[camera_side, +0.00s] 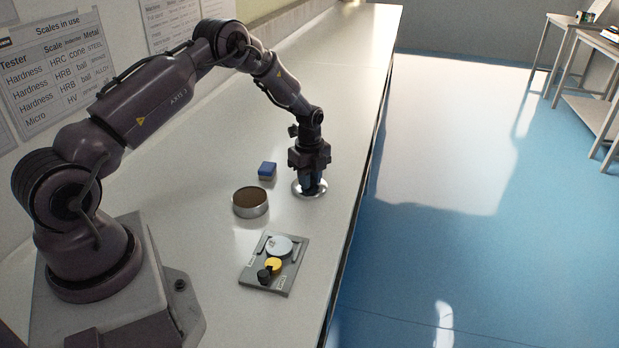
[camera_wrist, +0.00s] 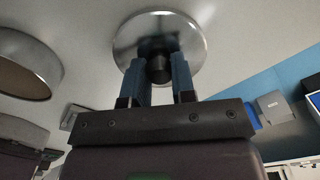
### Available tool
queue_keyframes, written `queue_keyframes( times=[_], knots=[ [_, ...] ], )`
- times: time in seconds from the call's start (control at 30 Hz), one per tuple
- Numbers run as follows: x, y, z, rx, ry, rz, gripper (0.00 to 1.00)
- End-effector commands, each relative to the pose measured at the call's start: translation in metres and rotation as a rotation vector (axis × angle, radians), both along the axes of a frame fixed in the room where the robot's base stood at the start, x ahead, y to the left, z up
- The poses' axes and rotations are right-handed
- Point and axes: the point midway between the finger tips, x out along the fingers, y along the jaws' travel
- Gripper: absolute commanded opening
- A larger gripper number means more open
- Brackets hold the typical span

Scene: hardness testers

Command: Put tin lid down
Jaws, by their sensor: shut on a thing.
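The tin lid (camera_side: 311,188) is a round, shiny metal disc low over the bench top, near its right edge, in the side view. In the wrist view the lid (camera_wrist: 196,40) shows its dark knob between the fingers. My gripper (camera_side: 310,186) points down and is shut on the lid's knob; its blue fingers also show in the wrist view (camera_wrist: 159,72). I cannot tell if the lid touches the bench. The open round tin (camera_side: 250,209) stands to the left of the lid, with a brown inside; part of it shows in the wrist view (camera_wrist: 50,52).
A blue and brown block (camera_side: 267,171) lies behind the tin. A grey plate (camera_side: 258,282) with a silver disc, a yellow disc and a black knob lies in front. The bench's right edge (camera_side: 362,190) is close to the lid. The bench (camera_side: 335,75) is clear farther back.

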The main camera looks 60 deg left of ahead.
Motion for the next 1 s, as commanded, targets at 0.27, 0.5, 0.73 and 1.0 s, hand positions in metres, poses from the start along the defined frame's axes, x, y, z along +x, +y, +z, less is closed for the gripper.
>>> queue_keyframes(
  times=[0.27, 0.5, 0.73, 1.0],
  knots=[
    [0.0, 0.0, -0.003, 0.0, 0.0, 0.001, 0.47],
    [0.0, 0.0, -0.003, 0.0, 0.0, 0.001, 0.5],
    [0.001, 0.001, 0.016, 0.001, -0.003, 0.001, 0.5],
    [0.0, 0.001, 0.074, 0.0, -0.003, 0.001, 0.5]
  ],
)
